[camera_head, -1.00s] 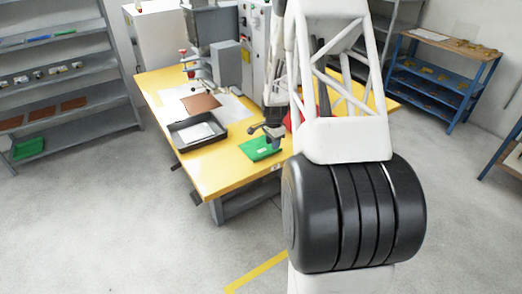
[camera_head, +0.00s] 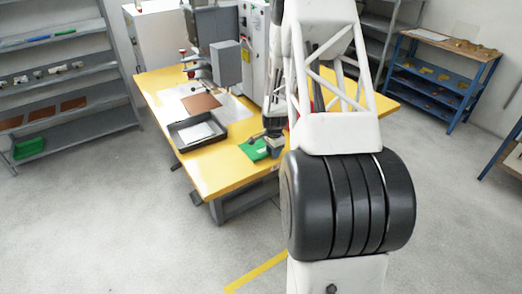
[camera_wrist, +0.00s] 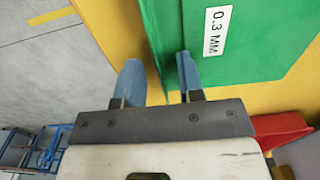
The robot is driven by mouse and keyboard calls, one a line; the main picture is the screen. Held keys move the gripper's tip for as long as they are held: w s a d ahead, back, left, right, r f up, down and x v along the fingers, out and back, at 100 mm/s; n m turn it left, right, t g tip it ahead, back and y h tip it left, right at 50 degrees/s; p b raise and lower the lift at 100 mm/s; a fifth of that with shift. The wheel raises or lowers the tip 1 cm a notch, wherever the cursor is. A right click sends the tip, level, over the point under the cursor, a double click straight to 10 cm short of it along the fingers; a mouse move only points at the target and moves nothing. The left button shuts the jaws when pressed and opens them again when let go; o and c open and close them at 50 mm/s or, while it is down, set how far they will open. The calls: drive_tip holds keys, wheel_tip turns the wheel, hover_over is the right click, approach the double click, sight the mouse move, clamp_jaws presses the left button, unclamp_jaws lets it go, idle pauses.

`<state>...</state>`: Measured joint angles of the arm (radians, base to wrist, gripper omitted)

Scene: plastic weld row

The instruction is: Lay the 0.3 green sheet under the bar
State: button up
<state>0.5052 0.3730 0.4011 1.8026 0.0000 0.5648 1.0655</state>
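The green sheet (camera_head: 254,149) lies at the front right of the yellow table and is partly covered by my gripper (camera_head: 272,152). In the wrist view the green sheet (camera_wrist: 255,45) carries a label reading 0.3 MM. My gripper (camera_wrist: 160,80) is open there, with its two blue fingers apart. The left finger is just outside the sheet's edge and the right finger overlaps the green; I cannot tell whether they touch it. The grey welding machine (camera_head: 226,63) stands at the back of the table. Its bar cannot be made out clearly.
A brown sheet (camera_head: 201,103) lies on a pale sheet before the machine. A black tray (camera_head: 177,137) with a white sheet in it stands left of the green sheet. A red object (camera_wrist: 281,129) is close right of my gripper.

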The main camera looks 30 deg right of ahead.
clamp_jaws()
drive_tip(key=shift+r, duration=0.15)
drive_tip(key=shift+r, duration=0.85)
drive_tip(key=shift+s+a+r, duration=0.15)
drive_tip(key=shift+s+r, duration=0.1)
drive_tip(key=shift+r, duration=0.6)
drive_tip(key=s+a+r, duration=0.1)
drive_tip(key=s+a, duration=0.6)
drive_tip(key=s, duration=0.6)
drive_tip(key=shift+s+a+r, duration=0.15)
drive_tip(key=shift+s, duration=0.2)
